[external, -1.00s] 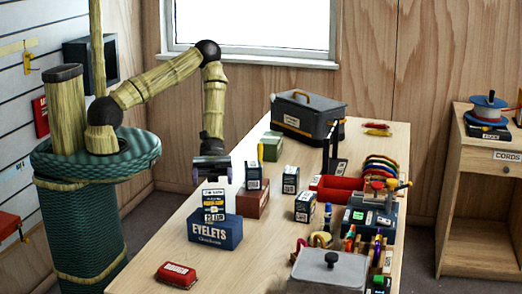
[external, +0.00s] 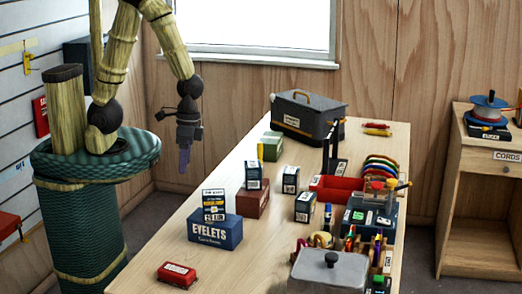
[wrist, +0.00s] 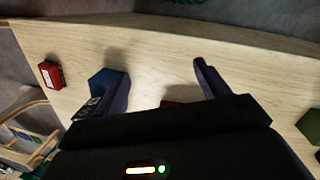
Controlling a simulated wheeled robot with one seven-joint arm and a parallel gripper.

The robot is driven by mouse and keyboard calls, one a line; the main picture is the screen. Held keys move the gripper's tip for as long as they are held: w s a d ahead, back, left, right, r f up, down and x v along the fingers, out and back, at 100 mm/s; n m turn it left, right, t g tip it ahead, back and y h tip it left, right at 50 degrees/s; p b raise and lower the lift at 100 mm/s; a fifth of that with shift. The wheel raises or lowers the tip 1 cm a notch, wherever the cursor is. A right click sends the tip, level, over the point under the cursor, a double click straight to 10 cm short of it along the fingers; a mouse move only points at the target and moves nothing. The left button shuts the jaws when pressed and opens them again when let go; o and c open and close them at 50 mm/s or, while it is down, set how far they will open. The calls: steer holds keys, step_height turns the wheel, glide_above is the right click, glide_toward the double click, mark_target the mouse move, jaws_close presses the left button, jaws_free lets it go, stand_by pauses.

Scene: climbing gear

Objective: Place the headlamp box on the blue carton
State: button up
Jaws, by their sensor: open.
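The blue carton (external: 214,233), lettered EYELETS, sits on the near left part of the table. A small upright box (external: 214,206) with white, dark blue and yellow bands stands on top of it, apart from my gripper. It appears to be the headlamp box, though its label is too small to read. My gripper (external: 184,165) is open and empty, pointing down, up and left of the carton near the table's left edge. In the wrist view its fingers (wrist: 160,72) are spread, with the blue carton (wrist: 103,78) partly hidden behind the left finger.
A red box (external: 177,274) lies on the near end of the table (external: 225,268). Other small boxes (external: 291,180), a reddish-brown carton (external: 251,203) and a green carton (external: 271,147) stand farther back. A grey case (external: 308,117) is at the far end.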

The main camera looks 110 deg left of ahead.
steer(key=r+m+t, duration=0.1)
steer(key=r, duration=0.1)
steer(key=w+r+m+t+y, duration=0.1)
steer(key=w+r+m+t, duration=0.1)
steer(key=r, duration=0.1)
steer(key=shift+a+r+m+y, duration=0.25)
steer(key=shift+r+m+y, duration=0.05)
steer(key=shift+y, duration=0.1)
